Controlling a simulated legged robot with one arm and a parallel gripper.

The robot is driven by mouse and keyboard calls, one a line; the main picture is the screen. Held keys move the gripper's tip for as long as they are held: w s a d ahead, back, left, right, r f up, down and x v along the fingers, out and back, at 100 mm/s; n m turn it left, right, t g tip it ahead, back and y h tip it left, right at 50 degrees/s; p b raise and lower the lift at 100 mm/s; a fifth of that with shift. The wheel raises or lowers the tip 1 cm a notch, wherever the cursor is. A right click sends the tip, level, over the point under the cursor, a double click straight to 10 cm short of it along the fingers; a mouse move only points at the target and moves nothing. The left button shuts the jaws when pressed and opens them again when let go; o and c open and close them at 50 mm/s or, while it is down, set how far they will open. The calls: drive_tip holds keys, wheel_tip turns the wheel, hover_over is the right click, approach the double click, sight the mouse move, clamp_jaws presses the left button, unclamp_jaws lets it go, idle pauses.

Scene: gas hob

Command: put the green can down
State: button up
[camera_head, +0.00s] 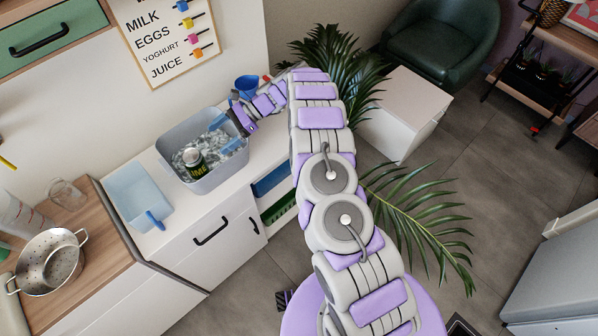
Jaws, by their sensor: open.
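The green can (194,161) has a dark label band and stands, slightly tilted, in the ice inside a grey-blue tub (214,180) on the white counter. My gripper (226,133) is over the right part of the tub, to the right of the can and apart from it. Its jaws are open, with nothing seen between them. The can's lower part is hidden in the ice.
A light-blue tray (126,203) with a blue-handled tool (155,219) sits left of the tub. A blue cup (247,86) stands behind my gripper.

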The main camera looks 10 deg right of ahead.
drive_tip(key=s+d+r+n+h, duration=0.3)
drive_tip(key=s+r+n, duration=0.1)
drive_tip(key=s+r, duration=0.55)
drive_tip(key=s+d+r+n+h, duration=0.2)
drive_tip(key=s+d+r+n, duration=0.15)
drive_tip(key=s+r, duration=0.65)
drive_tip(key=s+d+r+n+t+h, duration=0.1)
drive_tip(key=s+d+n+h, duration=0.2)
drive_tip(key=s+d, duration=0.6)
drive_tip(key=s+d+r+n+t+h, duration=0.1)
drive_tip(key=s+d+n+h, duration=0.2)
drive_tip(key=s+d, duration=0.7)
drive_tip(key=s+h, duration=0.1)
drive_tip(key=s, duration=0.5)
drive_tip(key=shift+r+n+t+h, duration=0.15)
drive_tip(key=shift+n+t+h, duration=0.15)
drive_tip(key=shift+n+h, duration=0.1)
